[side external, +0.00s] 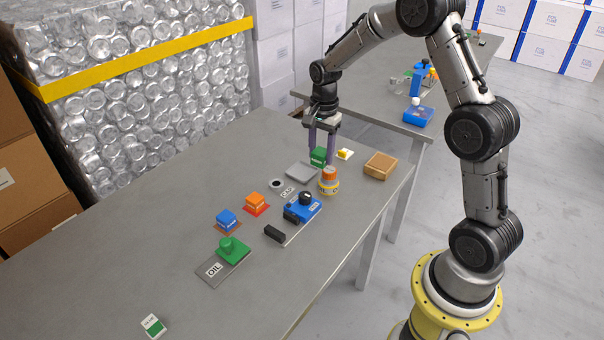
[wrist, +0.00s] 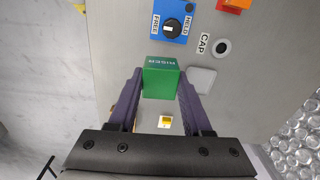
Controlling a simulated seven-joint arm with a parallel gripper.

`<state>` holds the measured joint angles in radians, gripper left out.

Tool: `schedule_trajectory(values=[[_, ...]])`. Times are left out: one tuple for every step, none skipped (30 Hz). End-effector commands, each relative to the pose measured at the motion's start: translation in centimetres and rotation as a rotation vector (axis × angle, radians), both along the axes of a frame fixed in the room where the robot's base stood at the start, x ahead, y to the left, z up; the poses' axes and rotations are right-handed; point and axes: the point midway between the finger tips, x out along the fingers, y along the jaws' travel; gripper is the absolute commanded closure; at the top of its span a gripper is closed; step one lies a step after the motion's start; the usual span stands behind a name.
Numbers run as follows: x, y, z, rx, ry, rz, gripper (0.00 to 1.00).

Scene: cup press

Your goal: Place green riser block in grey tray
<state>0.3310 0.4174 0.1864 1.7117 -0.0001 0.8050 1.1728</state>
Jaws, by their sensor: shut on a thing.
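The green riser block (side external: 318,156) is between the purple fingers of my gripper (side external: 321,150), which is shut on it. In the wrist view the block (wrist: 160,82) sits between the two fingertips (wrist: 160,88), its "RISER" label on the edge away from the gripper. The grey tray (side external: 301,172) is a flat light square on the table, left of and nearer than the block in the side view. In the wrist view the tray (wrist: 205,76) lies just right of the block, partly hidden by it and a finger. I cannot tell how high the block is above the table.
A yellow jar with an orange lid (side external: 329,182) stands close to the tray. A blue dial box (side external: 303,207), a round "CAP" spot (side external: 277,184), a wooden box (side external: 380,166) and a small yellow block on a white pad (side external: 345,153) are nearby. The table's left is mostly clear.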

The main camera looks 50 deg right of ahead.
Motion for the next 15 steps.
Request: schedule_trajectory(values=[[0.0, -1.3, -0.5, 0.001, 0.003, -0.027, 1.0], [0.0, -1.7, -0.7, 0.002, 0.006, -0.037, 1.0], [-0.2, -2.2, -0.9, 0.004, 0.011, -0.049, 1.0], [-0.2, -2.5, -1.1, 0.005, 0.013, -0.055, 1.0], [-0.3, -2.7, -1.3, 0.006, 0.017, -0.06, 1.0], [-0.2, -2.9, -1.5, 0.007, 0.019, -0.064, 1.0], [0.0, -3.1, -1.6, 0.008, 0.019, -0.066, 1.0], [0.3, -3.3, -1.8, 0.007, 0.019, -0.068, 1.0], [0.9, -3.5, -2.1, 0.007, 0.019, -0.068, 1.0], [1.3, -3.7, -2.4, 0.008, 0.02, -0.068, 1.0], [1.9, -3.9, -2.6, 0.008, 0.02, -0.068, 1.0], [2.6, -4.2, -3.0, 0.008, 0.02, -0.068, 1.0], [3.1, -4.4, -3.3, 0.008, 0.02, -0.068, 1.0], [3.7, -4.6, -3.5, 0.007, 0.019, -0.068, 1.0], [4.4, -4.9, -3.8, 0.007, 0.018, -0.067, 1.0]])
